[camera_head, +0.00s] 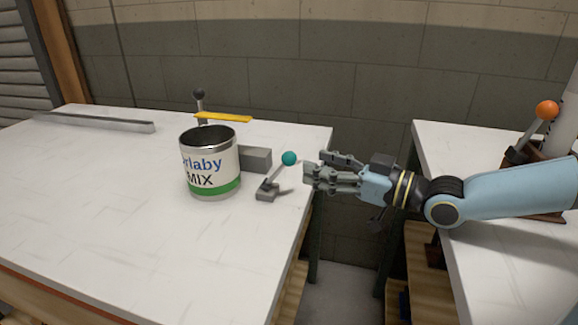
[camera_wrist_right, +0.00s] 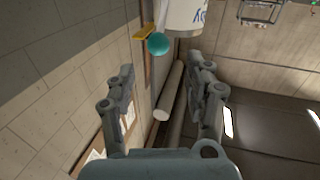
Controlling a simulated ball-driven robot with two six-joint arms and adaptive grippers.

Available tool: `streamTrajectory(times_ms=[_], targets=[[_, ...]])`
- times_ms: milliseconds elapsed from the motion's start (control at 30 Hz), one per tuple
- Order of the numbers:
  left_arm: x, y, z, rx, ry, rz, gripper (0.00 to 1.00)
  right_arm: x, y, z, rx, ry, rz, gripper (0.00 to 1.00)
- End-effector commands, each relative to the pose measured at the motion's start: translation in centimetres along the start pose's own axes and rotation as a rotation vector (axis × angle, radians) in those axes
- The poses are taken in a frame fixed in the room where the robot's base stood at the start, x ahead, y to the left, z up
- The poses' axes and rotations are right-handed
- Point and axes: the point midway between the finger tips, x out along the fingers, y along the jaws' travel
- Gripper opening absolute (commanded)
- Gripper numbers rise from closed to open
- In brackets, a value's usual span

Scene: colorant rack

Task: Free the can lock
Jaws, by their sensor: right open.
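A white can (camera_head: 211,165) with blue and black lettering and a green band stands upright on the left table, its top open. A lever with a teal ball knob (camera_head: 289,158) rises from a small grey base (camera_head: 267,191) just right of the can. My right gripper (camera_head: 308,172) is open and empty, its fingers a little right of the teal knob and apart from it. In the right wrist view the teal knob (camera_wrist_right: 158,44) lies ahead of the open fingers, with part of the can (camera_wrist_right: 185,15) behind it. My left gripper is not in view.
A grey block (camera_head: 255,159) sits behind the can. A yellow bar (camera_head: 222,117) and a dark-knobbed lever (camera_head: 199,95) stand at the back. A metal rail (camera_head: 95,122) lies at the far left. A gap separates the two tables; an orange-knobbed lever (camera_head: 547,110) stands on the right one.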

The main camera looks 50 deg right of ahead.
Motion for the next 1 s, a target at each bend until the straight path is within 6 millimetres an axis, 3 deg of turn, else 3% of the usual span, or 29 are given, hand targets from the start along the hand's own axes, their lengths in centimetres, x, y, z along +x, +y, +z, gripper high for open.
streamTrajectory(times_ms=[167,600,933,1000], targets=[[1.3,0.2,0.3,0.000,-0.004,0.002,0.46,0.8,-0.1,1.0,0.001,0.001,0.000,0.53],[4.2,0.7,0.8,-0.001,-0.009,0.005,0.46,7.0,-0.1,1.0,0.002,0.000,0.000,0.53],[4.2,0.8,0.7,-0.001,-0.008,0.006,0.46,7.5,-0.1,0.8,0.001,-0.002,0.000,0.53],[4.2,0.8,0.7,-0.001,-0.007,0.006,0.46,7.5,-0.1,0.8,0.001,-0.002,0.000,0.44]])
